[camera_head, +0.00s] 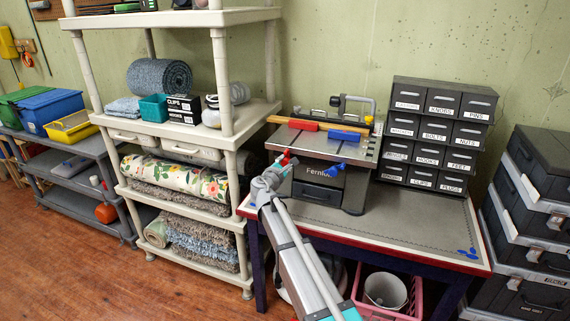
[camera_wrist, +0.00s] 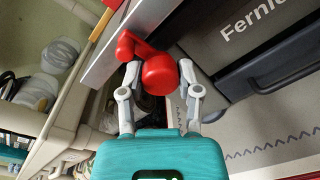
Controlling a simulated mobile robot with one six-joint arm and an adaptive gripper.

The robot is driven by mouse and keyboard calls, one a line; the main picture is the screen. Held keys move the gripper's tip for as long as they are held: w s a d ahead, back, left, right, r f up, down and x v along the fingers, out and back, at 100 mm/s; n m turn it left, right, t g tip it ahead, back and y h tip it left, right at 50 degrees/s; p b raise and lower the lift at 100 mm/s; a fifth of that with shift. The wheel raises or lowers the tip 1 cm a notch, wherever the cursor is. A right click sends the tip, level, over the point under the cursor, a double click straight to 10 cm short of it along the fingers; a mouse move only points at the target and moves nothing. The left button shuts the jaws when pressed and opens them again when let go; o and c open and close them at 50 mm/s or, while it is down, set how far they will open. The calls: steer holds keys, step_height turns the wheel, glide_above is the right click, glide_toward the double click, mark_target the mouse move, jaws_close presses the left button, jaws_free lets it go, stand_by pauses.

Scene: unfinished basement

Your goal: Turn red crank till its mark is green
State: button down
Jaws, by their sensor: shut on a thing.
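The red crank (camera_head: 285,158) is on the left front of a grey bench machine marked "Fernie…" (camera_head: 318,172). In the wrist view the red crank (camera_wrist: 160,74) shows a round knob and a short arm at the machine's edge. My gripper (camera_head: 270,181) reaches it from below. In the wrist view my gripper (camera_wrist: 159,72) has one finger on each side of the round knob and is shut on it. I cannot make out any mark or its colour; the fingers and knob cover part of the crank.
A blue crank (camera_head: 338,168) sits to the right on the same machine. Red and blue blocks lie on its top. Labelled drawers (camera_head: 432,138) stand behind right, and a cream shelf (camera_head: 165,128) is close on the left.

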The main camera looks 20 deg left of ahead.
steer(key=m, duration=0.5)
steer(key=shift+m, duration=0.3)
stand_by(0.4)
steer(key=shift+c, duration=1.5)
jaws_free()
steer(key=shift+n, duration=0.5)
